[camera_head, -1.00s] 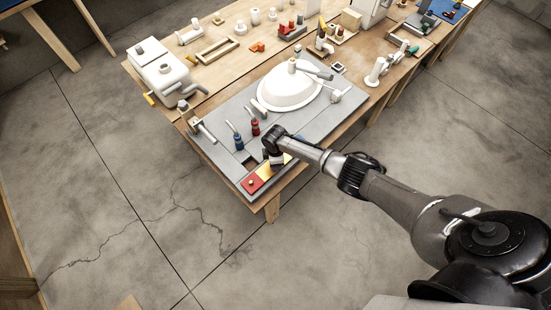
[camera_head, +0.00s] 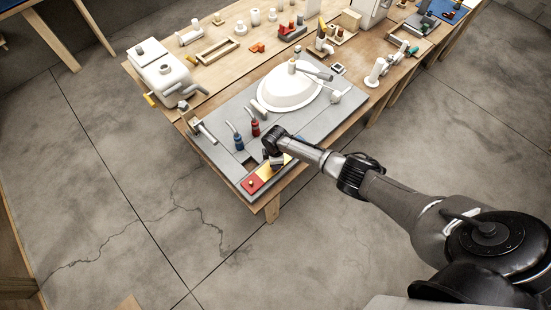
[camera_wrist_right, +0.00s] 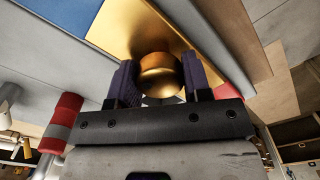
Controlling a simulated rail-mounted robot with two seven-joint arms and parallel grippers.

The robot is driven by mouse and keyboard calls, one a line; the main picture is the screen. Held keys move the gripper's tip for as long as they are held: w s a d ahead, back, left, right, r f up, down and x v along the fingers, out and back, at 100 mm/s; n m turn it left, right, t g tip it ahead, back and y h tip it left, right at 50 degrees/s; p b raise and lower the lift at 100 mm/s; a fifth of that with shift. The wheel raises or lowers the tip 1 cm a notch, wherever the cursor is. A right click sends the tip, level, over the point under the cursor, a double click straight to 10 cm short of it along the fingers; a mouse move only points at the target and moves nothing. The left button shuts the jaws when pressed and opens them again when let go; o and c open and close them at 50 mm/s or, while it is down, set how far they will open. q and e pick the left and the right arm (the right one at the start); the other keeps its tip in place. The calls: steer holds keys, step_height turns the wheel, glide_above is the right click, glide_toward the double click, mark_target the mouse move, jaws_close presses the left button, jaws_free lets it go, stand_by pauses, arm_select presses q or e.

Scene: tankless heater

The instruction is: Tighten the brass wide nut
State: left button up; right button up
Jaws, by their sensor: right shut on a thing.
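The brass wide nut (camera_wrist_right: 161,75) shows in the right wrist view as a round gold piece between the two dark fingers of my right gripper (camera_wrist_right: 160,84). The fingers are shut on its sides. A gold plate (camera_wrist_right: 130,22) lies right behind the nut, with a blue patch beside it. In the head view my right gripper (camera_head: 275,160) is at the front corner of the grey board, over the strip with red and yellow patches, and it hides the nut there. My left gripper is not in view.
A red patch (camera_head: 252,184) with a small brass piece lies beside my right gripper. A blue-handled valve (camera_head: 238,142) and a red-handled valve (camera_head: 255,129) stand close behind it. A white basin (camera_head: 290,92) sits farther back. The floor in front of the bench is clear.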

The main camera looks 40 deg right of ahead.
steer(key=shift+c, duration=1.1)
steer(key=shift+r+m+p, duration=0.1)
steer(key=shift+m+p, duration=0.35)
steer(key=shift+m, duration=0.35)
steer(key=m+p, duration=0.1)
steer(key=m, duration=0.4)
steer(key=shift+m+p, duration=0.35)
steer(key=shift+m, duration=0.05)
steer(key=shift+f+m, duration=0.2)
steer(key=shift+m, duration=0.6)
